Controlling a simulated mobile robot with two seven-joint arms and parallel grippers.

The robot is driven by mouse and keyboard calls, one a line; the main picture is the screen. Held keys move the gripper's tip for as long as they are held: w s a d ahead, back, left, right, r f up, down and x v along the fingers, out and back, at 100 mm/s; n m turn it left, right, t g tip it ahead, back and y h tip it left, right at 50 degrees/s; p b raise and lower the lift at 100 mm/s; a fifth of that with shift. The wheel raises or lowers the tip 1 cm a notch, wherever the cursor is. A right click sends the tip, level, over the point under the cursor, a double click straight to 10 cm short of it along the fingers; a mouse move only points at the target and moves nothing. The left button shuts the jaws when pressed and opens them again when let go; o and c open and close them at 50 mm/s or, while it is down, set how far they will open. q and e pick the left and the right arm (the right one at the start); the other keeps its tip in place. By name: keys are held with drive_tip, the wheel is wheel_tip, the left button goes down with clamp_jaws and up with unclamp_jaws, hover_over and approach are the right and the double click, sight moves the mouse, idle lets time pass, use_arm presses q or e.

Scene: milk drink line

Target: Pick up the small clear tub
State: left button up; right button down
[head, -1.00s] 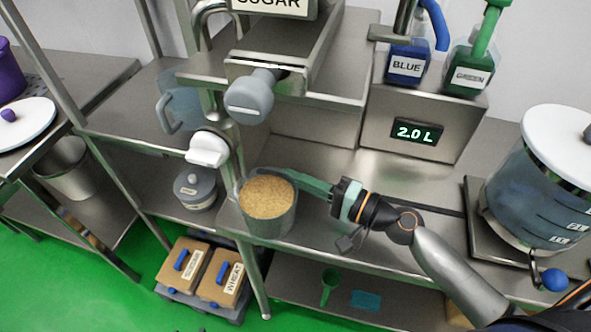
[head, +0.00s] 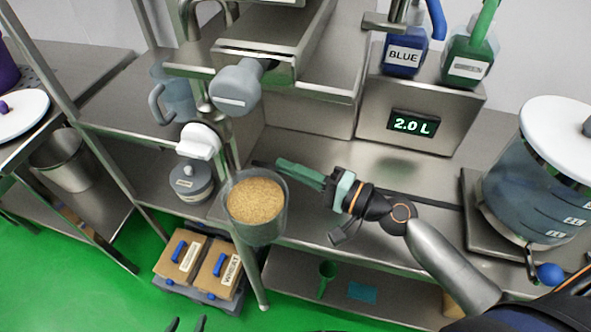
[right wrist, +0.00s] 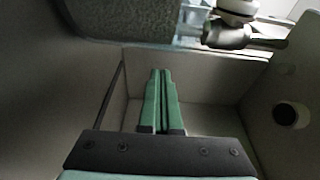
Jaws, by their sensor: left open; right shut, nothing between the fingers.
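The small clear tub (head: 284,222), with tan granules inside, is near the bench's front edge at centre left in the head view. It looks upright; what supports it is hidden. My right gripper (head: 283,165) has its green fingers shut and empty, pointing left, just behind and right of the tub's rim. Its shut fingers also show in the right wrist view (right wrist: 160,98), where I cannot make out the tub. My left gripper (head: 187,325) shows only its dark, spread fingertips at the bottom edge, open and well below the tub.
A grey dispenser knob (head: 236,88) and white tap (head: 198,142) are above and left of the tub. A lidded grey pot (head: 190,182) stands on the shelf behind. A large lidded vessel (head: 535,185) is at right. Boxes (head: 220,268) sit below; green floor is open at lower left.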

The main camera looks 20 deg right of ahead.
drive_tip(key=shift+s+d+f+b, duration=0.2)
drive_tip(key=shift+s+d+b, duration=0.2)
drive_tip(key=shift+d, duration=0.2)
drive_tip(key=shift+s+d+f+b, duration=0.2)
drive_tip(key=shift+s+d+b, duration=0.1)
drive_tip(key=shift+d+b, duration=0.25)
drive_tip(key=b+v, duration=0.2)
drive_tip(key=v, duration=0.3)
drive_tip(key=shift+s+d+r, duration=0.1)
drive_tip(key=shift+s+r, duration=0.1)
drive_tip(key=shift+s, duration=0.15)
drive_tip(key=shift+s+d+r, duration=0.1)
drive_tip(key=shift+s+d, duration=0.15)
drive_tip(key=shift+s+d+r, duration=0.1)
drive_tip(key=shift+s+d, duration=0.15)
drive_tip(key=shift+s, duration=0.05)
use_arm(q)
drive_tip(key=d+f, duration=0.1)
drive_tip(key=w+d+f, duration=0.1)
drive_tip(key=shift+w+d+f+h, duration=0.15)
drive_tip(key=shift+d+f+h, duration=0.05)
drive_tip(key=shift+d+h, duration=0.2)
use_arm(e)
drive_tip(key=shift+s, duration=0.1)
